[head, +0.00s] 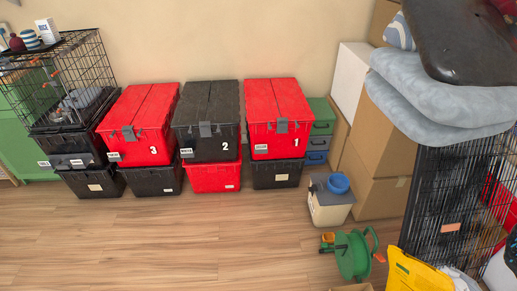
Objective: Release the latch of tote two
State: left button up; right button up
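Tote two (208,148) is black with a white "2" on its front and a closed-looking black lid (208,98). It stands on a red tote in the middle of the row. Its grey latch (205,129) sits at the front centre, at the lid's front edge. The latch looks down over the front, but it is too small to tell for certain whether it is fastened. Neither of my grippers is in view.
Red totes three (140,145) and one (277,142) flank tote two, on black totes. A wire cage (85,70) stands left. Cardboard boxes (375,165), a feed bin (331,205) and a green reel (352,255) stand right. The wooden floor (190,245) in front is clear.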

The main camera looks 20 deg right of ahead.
aim_at(205, 127)
jog(key=i+l+u, duration=0.2)
jog(key=i+l, duration=0.2)
jog(key=i, duration=0.45)
jog(key=i+l+u, duration=0.2)
jog(key=i+l, duration=0.4)
jog(key=i, duration=0.25)
jog(key=i+l+u, duration=0.25)
jog(key=i+l, duration=0.4)
jog(key=i, duration=0.15)
